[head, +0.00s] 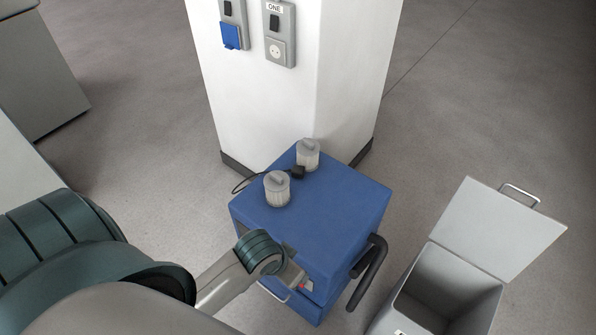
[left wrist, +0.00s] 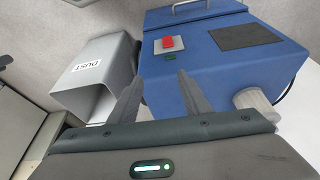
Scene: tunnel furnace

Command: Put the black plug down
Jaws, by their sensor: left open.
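The black plug (head: 298,172) lies on top of the blue machine (head: 330,205), between two grey ribbed cylinders. Its black cable loops over the machine's back left edge. My left arm comes in from the left, and its wrist is at the machine's near side, away from the plug. In the left wrist view, my left gripper (left wrist: 157,90) is open, with nothing between its two fingers. Beyond the fingers is the blue machine (left wrist: 215,75) with a red button (left wrist: 168,42) and a dark panel (left wrist: 245,36). The plug is not seen in that view. My right gripper is not in view.
A white pillar (head: 280,110) with a socket (head: 277,50) labelled ONE and a blue-covered socket (head: 230,36) stands behind the machine. A black handle (head: 370,270) sticks out at its right. An open grey bin (head: 440,285) stands at right; its DUST label (left wrist: 87,65) shows in the wrist view.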

